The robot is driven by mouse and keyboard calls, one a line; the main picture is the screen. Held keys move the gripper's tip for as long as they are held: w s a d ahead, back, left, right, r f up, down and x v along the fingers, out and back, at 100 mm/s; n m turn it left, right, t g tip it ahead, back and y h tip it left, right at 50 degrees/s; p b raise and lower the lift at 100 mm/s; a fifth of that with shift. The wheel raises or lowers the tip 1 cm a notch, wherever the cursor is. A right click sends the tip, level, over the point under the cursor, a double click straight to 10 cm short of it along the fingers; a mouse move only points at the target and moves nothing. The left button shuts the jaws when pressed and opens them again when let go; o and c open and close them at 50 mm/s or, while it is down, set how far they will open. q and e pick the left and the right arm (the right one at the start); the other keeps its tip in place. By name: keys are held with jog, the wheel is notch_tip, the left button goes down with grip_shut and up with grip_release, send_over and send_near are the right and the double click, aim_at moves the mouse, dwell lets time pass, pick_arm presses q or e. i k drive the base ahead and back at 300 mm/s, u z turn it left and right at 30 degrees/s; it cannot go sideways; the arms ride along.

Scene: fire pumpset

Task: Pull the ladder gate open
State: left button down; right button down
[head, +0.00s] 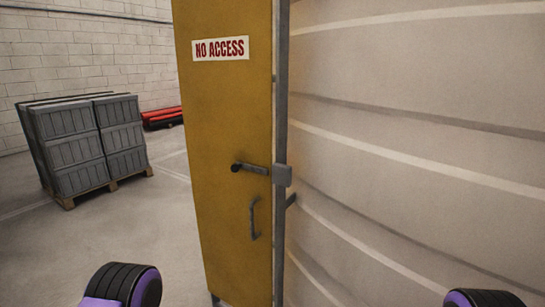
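The ladder gate (222,120) is a tall yellow panel in the middle of the head view, with a "NO ACCESS" sign (221,48) near its top. A dark lever handle (250,168) sits at mid height near its right edge. A grey pull handle (253,218) is below the lever. A grey post (281,120) with a small grey block (282,175) runs along the gate's right edge. The gate appears to be against the post. Purple and black parts of my arms show at the bottom corners, but neither gripper is in view.
A pallet (112,186) stacked with grey crates (75,150) stands on the left. Red items (162,117) lie on the floor behind it. A pale wall-like surface with curved stripes (420,130) fills the right side. The floor left of the gate is clear.

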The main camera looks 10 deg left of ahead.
aim_at(224, 48)
jog(key=k, duration=0.55)
jog(key=u, duration=0.2)
jog(key=i, duration=1.1)
jog(key=z, duration=0.9)
